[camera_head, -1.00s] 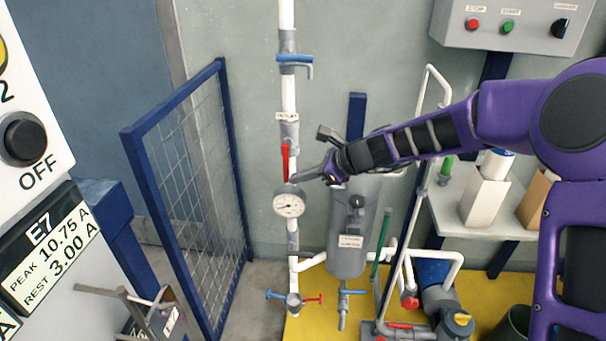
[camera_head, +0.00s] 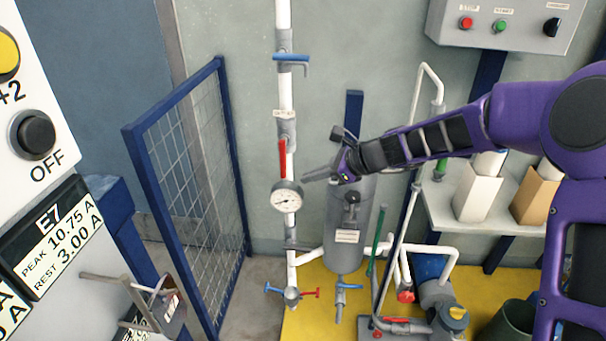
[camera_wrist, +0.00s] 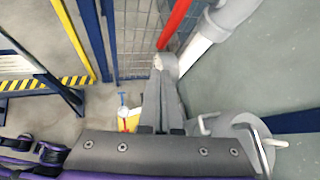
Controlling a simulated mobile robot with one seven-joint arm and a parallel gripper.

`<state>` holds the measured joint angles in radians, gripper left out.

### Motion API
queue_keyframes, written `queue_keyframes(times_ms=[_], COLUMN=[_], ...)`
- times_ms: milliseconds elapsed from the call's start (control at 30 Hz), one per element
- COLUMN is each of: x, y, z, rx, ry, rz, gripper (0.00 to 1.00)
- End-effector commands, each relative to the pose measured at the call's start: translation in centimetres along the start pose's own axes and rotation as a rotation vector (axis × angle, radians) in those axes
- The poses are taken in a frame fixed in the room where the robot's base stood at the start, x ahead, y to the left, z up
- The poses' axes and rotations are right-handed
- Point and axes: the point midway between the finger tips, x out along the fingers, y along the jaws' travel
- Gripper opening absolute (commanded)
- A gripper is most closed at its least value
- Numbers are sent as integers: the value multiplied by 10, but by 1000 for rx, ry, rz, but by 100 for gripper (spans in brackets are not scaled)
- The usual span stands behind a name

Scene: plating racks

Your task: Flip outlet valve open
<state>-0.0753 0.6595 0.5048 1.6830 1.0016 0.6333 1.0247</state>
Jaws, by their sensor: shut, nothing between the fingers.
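The valve with a long red handle (camera_head: 283,158) sits on the white vertical pipe, below a small label (camera_head: 284,114) whose print is too small to read surely. The handle hangs straight down along the pipe, just above the round gauge (camera_head: 286,197). My gripper (camera_head: 306,178) is shut and empty, its fingertips a little right of the handle's lower end and apart from it in the head view. In the wrist view the closed grey fingers (camera_wrist: 164,68) point toward the lower end of the red handle (camera_wrist: 175,22); whether they touch is unclear there.
A blue-handled valve (camera_head: 291,58) is higher on the pipe. A grey tank (camera_head: 344,245) stands right of it, beneath my gripper. A blue-framed mesh fence (camera_head: 190,190) is at the left. Small red and blue valves (camera_head: 291,293) sit low on the pipe.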

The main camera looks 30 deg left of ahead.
Motion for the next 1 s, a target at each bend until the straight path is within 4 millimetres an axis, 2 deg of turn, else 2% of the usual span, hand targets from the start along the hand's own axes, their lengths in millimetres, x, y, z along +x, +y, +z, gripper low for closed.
queue_keyframes(times_ms=[200, 400, 600, 1000], x=[-45, -72, -83, -88], y=[1, 3, 5, 3], z=[-30, -48, -56, -56], rx=[4, 1, 0, -20], ry=[1, 1, 0, 13], rz=[-4, -2, 0, 0], gripper=[0, 0, 0, 0])
